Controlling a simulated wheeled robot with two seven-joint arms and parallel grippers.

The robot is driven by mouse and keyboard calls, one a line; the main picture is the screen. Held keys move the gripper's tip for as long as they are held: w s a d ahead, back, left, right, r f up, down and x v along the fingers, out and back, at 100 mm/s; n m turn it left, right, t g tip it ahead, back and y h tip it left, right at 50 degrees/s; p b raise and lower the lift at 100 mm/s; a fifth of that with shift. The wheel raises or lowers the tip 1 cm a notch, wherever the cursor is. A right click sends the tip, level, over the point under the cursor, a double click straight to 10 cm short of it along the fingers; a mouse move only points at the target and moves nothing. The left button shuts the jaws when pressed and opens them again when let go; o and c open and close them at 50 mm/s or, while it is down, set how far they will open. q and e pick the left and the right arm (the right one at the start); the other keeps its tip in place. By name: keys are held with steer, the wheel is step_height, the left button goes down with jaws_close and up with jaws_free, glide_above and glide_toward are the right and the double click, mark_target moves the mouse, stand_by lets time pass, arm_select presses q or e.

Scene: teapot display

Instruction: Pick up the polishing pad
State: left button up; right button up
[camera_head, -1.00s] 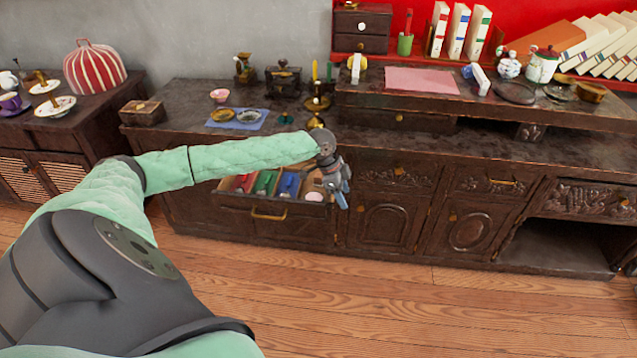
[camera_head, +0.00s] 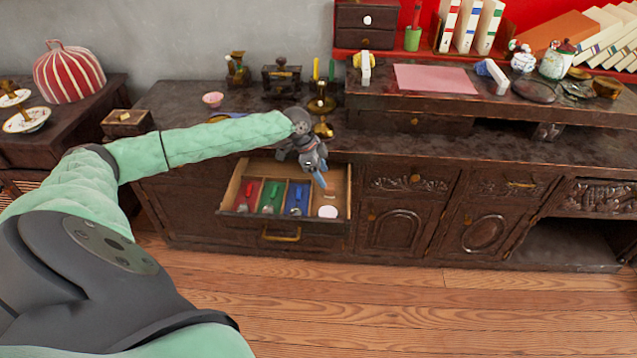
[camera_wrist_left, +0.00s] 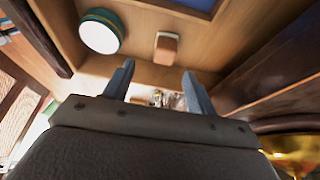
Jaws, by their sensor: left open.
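A round white pad with a green rim, which looks like the polishing pad (camera_head: 328,212), lies in the right compartment of the open drawer (camera_head: 282,222). The pad also shows at the top left of the left wrist view (camera_wrist_left: 100,32). My left gripper (camera_head: 319,179) is above the right part of the drawer, a little behind the pad in the head view. In the left wrist view its two fingers (camera_wrist_left: 156,72) are apart with nothing between them, and the pad is beyond the left finger. My right gripper is not in view.
A small wooden block (camera_wrist_left: 166,46) lies beside the pad. Red, green and blue compartments (camera_head: 297,196) with small items are on the drawer's left. Brass candlesticks (camera_head: 321,104) stand on the counter close behind my arm. The drawer's walls surround the pad.

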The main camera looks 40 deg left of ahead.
mark_target(330, 186)
arm_select(q)
steer(key=shift+x, duration=0.8)
steer(key=shift+w+d+f, duration=0.15)
steer(key=shift+w+f, duration=0.05)
steer(key=shift+f, duration=0.35)
steer(key=shift+w+a+x, duration=0.1)
steer(key=shift+a+x, duration=0.05)
steer(key=shift+x, duration=1.05)
steer(key=shift+w+a+x, duration=0.1)
steer(key=shift+x, duration=1.05)
steer(key=c, duration=1)
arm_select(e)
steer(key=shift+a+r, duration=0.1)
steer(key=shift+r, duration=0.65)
arm_select(q)
steer(key=shift+r, duration=0.1)
